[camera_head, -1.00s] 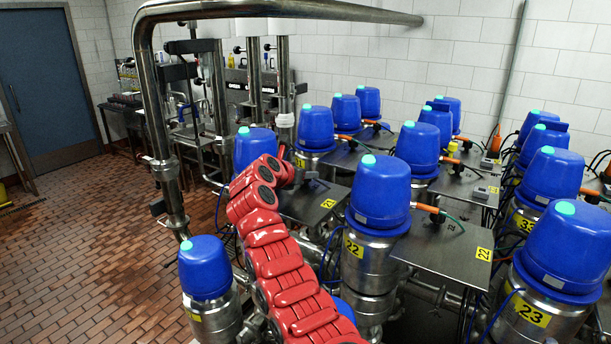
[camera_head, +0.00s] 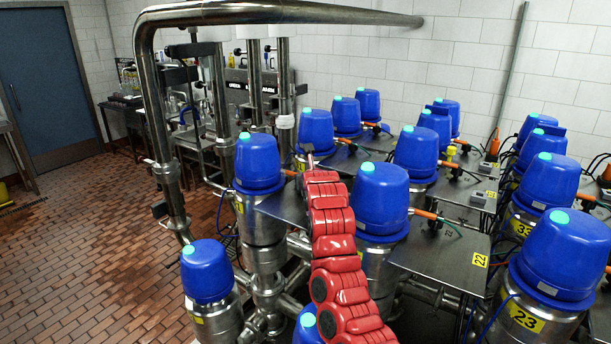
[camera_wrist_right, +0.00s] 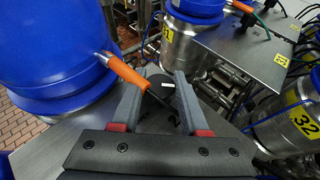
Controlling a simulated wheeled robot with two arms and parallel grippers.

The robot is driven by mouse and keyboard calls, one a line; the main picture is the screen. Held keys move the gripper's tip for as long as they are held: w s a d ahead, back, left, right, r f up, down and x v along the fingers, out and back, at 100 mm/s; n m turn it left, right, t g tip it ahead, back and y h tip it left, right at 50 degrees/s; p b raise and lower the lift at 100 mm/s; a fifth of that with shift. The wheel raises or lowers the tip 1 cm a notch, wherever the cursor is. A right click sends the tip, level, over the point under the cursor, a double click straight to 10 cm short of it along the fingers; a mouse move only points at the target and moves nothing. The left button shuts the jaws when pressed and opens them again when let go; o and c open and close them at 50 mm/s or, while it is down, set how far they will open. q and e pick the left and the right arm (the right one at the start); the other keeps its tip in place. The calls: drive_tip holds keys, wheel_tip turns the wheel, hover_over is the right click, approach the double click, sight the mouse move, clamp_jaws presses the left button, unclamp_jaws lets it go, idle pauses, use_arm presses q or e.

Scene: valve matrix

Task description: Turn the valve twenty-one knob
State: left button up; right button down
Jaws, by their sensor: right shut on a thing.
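My right gripper (camera_wrist_right: 160,84) has its two grey fingers on either side of a small dark knob (camera_wrist_right: 157,94) with a white mark, above a metal plate (camera_wrist_right: 70,135). The knob is partly hidden by the fingers. An orange connector (camera_wrist_right: 122,70) from the large blue valve head (camera_wrist_right: 50,45) passes in front of the left finger. In the head view my red right arm rises from the bottom to the plate (camera_head: 283,206) beside a blue-capped valve (camera_head: 258,165). The number on that valve's yellow label is too small to read. My left gripper is out of view.
Blue-capped valves stand close by, one labelled 23 (camera_head: 524,317), another 32 (camera_wrist_right: 303,120). A plate marked 22 (camera_head: 440,258) lies to the right. A low blue valve (camera_head: 207,272) stands front left. Brick floor (camera_head: 105,240) is open at left.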

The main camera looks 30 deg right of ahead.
drive_tip(key=shift+r+n+y, duration=0.15)
drive_tip(key=shift+n+y, duration=0.25)
drive_tip(key=shift+y, duration=0.1)
drive_tip(key=shift+c, duration=2.1)
unclamp_jaws()
drive_tip(key=shift+s+a+b, duration=0.25)
drive_tip(key=shift+s+b, duration=0.15)
drive_tip(key=b+v, duration=0.8)
drive_tip(key=v, duration=0.7)
drive_tip(key=shift+s, duration=0.3)
drive_tip(key=shift+s+a+r, duration=0.2)
drive_tip(key=shift+s, duration=0.2)
